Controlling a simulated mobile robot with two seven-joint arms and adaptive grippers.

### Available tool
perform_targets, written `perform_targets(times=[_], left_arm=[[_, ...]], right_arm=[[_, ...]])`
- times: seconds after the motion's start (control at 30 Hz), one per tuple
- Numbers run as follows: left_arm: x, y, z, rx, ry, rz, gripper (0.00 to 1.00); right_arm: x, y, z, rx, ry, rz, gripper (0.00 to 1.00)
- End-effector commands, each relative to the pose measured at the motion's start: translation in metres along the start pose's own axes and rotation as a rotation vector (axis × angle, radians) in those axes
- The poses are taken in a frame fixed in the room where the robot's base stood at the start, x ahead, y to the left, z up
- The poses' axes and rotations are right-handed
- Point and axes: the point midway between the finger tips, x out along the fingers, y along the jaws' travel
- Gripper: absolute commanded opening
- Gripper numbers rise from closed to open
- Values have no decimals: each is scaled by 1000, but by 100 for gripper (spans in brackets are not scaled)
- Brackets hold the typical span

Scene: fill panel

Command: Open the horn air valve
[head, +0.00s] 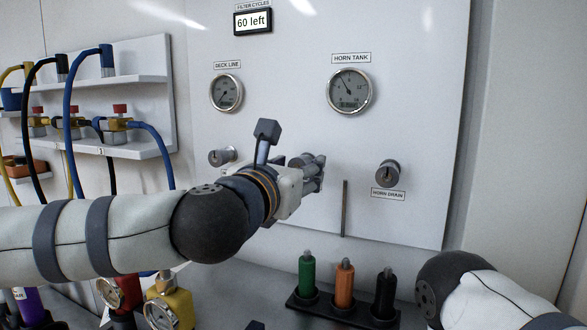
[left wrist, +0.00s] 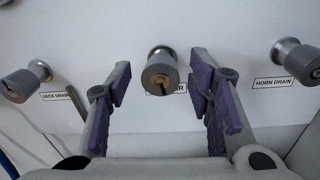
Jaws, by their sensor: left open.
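A grey round knob (left wrist: 160,72) stands out from the white panel in the middle of the left wrist view. A label below it is mostly covered; I read only its last letters. The fingers of my left gripper (left wrist: 161,84) are open on either side of this knob, with a gap on both sides. In the head view my left gripper (head: 312,172) is in front of the panel and hides this knob. An upright metal bar (head: 344,208) is right of the gripper. No label reading horn air is legible. My right gripper is out of view.
The HORN DRAIN knob (head: 387,173) is to the right and another knob (head: 222,157) to the left. DECK LINE (head: 226,92) and HORN TANK (head: 349,91) gauges are above. Green, orange and black handles (head: 344,283) stand in a rack below. Shelves with hoses are at left.

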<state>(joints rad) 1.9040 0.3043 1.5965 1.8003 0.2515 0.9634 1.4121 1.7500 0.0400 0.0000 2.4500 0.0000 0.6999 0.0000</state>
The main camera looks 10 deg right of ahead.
Motion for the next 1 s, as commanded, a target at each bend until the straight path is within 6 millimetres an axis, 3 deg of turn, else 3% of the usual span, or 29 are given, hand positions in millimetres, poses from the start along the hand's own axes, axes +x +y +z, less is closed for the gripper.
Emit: perform_targets(times=[0.13, 0.3, 0.5, 0.67, 1.0], left_arm=[[-22, 0, 0, 0, -1, -3, 47], [-69, 0, 0, 1, -1, -1, 47], [-109, 0, 1, 1, -1, 0, 47], [-120, 1, 0, -1, -1, 1, 47], [-120, 0, 0, 0, -1, 1, 47]], right_arm=[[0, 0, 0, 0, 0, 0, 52], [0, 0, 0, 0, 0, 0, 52], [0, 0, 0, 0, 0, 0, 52], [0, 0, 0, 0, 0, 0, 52], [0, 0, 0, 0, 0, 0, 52]])
